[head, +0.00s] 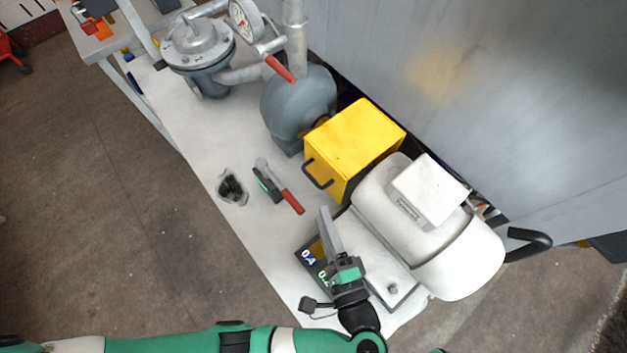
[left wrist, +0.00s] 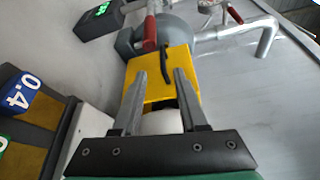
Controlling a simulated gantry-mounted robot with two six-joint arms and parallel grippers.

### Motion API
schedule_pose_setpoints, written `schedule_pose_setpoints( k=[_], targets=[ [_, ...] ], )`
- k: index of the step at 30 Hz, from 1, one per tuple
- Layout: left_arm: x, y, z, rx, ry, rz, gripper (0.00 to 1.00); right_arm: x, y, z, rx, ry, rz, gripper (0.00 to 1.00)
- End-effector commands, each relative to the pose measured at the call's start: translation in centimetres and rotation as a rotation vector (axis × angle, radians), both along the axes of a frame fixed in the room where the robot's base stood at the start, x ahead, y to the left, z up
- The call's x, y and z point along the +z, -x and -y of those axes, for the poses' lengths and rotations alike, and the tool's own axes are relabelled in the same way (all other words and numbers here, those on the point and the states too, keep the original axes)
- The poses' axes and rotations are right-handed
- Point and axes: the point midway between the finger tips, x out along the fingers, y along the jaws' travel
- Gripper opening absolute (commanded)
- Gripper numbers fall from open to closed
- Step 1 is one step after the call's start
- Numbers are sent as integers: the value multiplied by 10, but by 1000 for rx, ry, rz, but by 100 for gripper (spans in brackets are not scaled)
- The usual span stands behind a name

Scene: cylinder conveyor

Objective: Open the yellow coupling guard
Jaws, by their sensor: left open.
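The yellow coupling guard (head: 357,132) is a box sitting between the grey round pump (head: 300,100) and the white motor (head: 430,230). It appears lowered, and the coupling is hidden beneath it. Its black handle (head: 317,175) is on the side facing the bench's open edge. My left gripper (head: 328,215) is open and empty, just below the handle in the head view and apart from it. In the left wrist view the guard (left wrist: 178,62) shows beyond the two spread fingers (left wrist: 160,74). My right gripper is not in view.
A red-handled tool (head: 290,200) and a dark small object (head: 232,188) lie on the white bench (head: 200,135). Number blocks marked 0.4 (head: 308,257) sit beside my left gripper. A valve with a gauge (head: 246,20) stands at the back. A grey wall (head: 480,90) is close behind the guard.

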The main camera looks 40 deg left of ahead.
Motion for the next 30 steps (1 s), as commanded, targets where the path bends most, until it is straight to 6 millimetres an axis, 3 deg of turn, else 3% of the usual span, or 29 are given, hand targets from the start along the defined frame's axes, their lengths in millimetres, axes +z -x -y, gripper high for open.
schedule_pose_setpoints(
  k=[7, 15, 21, 30],
  targets=[
    [3, -10, -14, 4, 0, 1, 42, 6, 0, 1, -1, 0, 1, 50],
    [-2, -45, -62, 6, 0, 1, 42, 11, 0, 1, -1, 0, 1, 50],
    [-6, -64, -87, 3, 1, 3, 42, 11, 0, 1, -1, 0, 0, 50],
    [-7, -70, -94, 0, 1, 3, 42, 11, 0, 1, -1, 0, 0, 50]
  ],
)
